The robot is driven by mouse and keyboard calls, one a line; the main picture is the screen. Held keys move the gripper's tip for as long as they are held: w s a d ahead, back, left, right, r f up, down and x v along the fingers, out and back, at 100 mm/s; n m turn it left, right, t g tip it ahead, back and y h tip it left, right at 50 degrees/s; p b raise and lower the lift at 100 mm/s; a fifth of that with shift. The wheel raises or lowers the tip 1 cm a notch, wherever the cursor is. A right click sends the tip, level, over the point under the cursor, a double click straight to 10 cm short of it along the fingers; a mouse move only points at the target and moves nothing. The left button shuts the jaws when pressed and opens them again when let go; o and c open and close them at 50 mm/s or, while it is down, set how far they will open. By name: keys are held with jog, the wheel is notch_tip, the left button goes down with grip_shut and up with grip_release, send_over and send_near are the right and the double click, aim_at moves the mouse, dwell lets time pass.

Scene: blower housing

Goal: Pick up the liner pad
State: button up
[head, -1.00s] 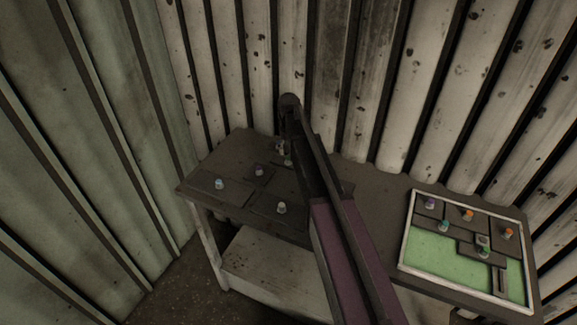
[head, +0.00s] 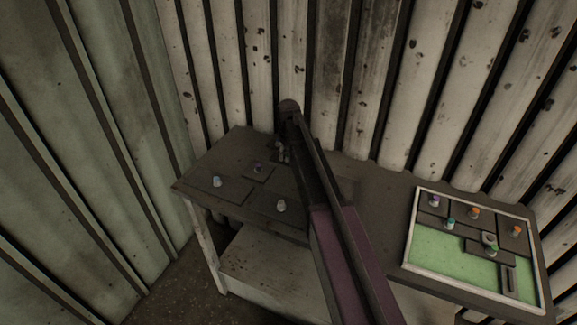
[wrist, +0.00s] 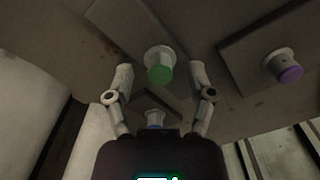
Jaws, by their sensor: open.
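Several dark flat plates with upright knobs lie on the table; I cannot tell for sure which is the liner pad. In the wrist view, a dark plate (wrist: 118,18) carries a pale knob with a green top (wrist: 160,73). My gripper (wrist: 162,77) is open, with one finger on each side of this knob in the picture, and holds nothing. Whether the fingers are level with the knob is unclear. In the head view, my gripper (head: 283,152) is over the far side of the table, and my arm hides the table part behind it.
A purple-topped knob (wrist: 289,74) stands on a plate to the right. A blue-marked knob (wrist: 155,119) is partly hidden by my gripper body. The dark table (head: 385,180) adjoins corrugated walls. At right, a pale-framed green tray (head: 440,251) holds plates with coloured knobs.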

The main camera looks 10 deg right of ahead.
jog(key=shift+f, duration=0.4)
dwell(0.3)
grip_shut()
